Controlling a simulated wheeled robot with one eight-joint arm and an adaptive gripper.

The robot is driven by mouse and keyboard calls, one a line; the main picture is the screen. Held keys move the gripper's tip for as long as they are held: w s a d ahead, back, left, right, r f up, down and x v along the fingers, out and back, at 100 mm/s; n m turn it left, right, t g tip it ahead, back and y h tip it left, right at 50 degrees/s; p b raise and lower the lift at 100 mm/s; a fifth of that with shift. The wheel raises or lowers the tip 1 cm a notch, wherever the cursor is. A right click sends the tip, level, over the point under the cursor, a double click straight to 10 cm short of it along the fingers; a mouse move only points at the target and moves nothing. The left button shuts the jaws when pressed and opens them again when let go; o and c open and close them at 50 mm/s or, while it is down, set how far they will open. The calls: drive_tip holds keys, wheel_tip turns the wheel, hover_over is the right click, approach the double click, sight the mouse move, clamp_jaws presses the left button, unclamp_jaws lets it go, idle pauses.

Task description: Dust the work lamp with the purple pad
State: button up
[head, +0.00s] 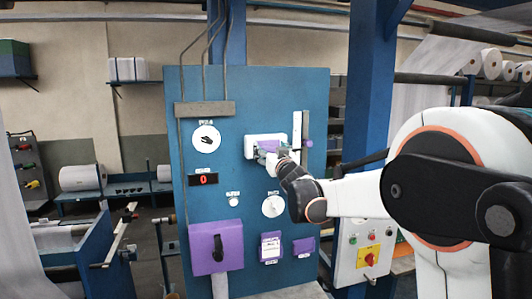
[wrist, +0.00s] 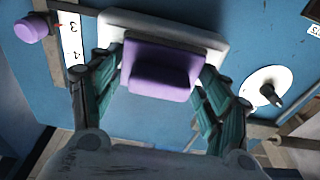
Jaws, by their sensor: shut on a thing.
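The purple pad (wrist: 160,72) is a small block between the teal-lined fingers of my gripper (wrist: 162,80) in the wrist view. The fingers are shut on its two sides. A white rounded plate (wrist: 200,38), which looks like the work lamp, is on the blue panel right behind the pad. In the head view the lamp (head: 250,146) is high on the panel, and the pad (head: 268,145) is in front of it. My gripper (head: 266,153) points at the panel there. The pad overlaps the lamp; I cannot tell whether they touch.
The blue panel (head: 220,130) also carries a slider with a purple knob (head: 307,143) right of the lamp, white dials (head: 273,206), a red display (head: 203,179) and a purple box (head: 215,247). A control box with buttons (head: 365,245) stands to the right.

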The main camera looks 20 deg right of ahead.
drive_tip(key=d+b, duration=0.1)
drive_tip(key=d, duration=0.5)
drive_tip(key=shift+d, duration=0.4)
idle(0.4)
drive_tip(key=shift+a+b, duration=0.6)
drive_tip(key=shift+a, duration=2.8)
drive_tip(key=shift+a+b, duration=0.35)
drive_tip(key=shift+a, duration=2.95)
drive_tip(key=s, duration=0.6)
drive_tip(key=shift+s, duration=0.1)
